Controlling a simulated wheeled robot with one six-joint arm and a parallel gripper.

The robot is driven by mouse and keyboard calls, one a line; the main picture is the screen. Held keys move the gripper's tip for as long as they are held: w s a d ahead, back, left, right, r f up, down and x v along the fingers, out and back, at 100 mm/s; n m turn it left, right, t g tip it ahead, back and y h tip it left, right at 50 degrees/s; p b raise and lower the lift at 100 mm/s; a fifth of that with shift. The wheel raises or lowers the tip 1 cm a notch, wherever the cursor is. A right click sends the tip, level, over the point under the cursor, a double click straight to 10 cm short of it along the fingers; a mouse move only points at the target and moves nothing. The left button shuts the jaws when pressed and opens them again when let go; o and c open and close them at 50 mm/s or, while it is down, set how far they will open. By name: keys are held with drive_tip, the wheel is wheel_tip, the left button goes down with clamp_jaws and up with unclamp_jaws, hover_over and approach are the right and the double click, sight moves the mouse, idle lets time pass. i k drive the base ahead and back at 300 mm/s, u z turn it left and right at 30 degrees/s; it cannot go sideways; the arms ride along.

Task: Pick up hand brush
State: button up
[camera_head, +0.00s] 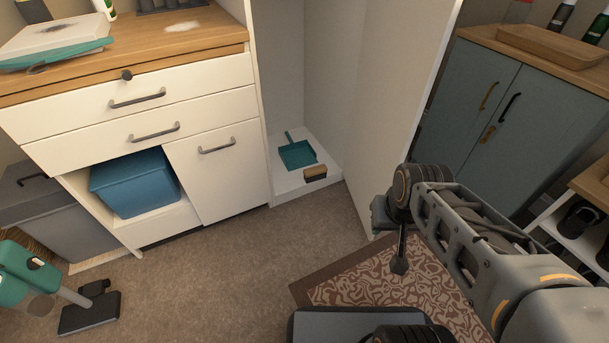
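The hand brush (315,173) is small, with a light wooden-brown top and dark bristles below. It lies near the front edge of the white floor of an open tall cabinet (290,191). A teal dustpan (298,154) lies just behind it to the left, its handle pointing back. My gripper (398,264) shows as a small dark end hanging below the arm's joint, in front of and to the right of the cabinet opening. It is well apart from the brush. Whether its fingers are open or shut cannot be made out.
The cabinet's white door (392,90) stands open on the right, close to my arm. A white drawer unit (190,130) with a blue bin (134,184) stands left. A teal floor cleaner (90,308) is at lower left. A patterned rug (360,285) lies in front; carpet left of it is clear.

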sight(317, 173)
drive_tip(key=u, duration=0.6)
drive_tip(key=i, duration=0.65)
drive_tip(key=u, duration=0.45)
drive_tip(key=i, duration=0.95)
drive_tip(key=z, duration=0.45)
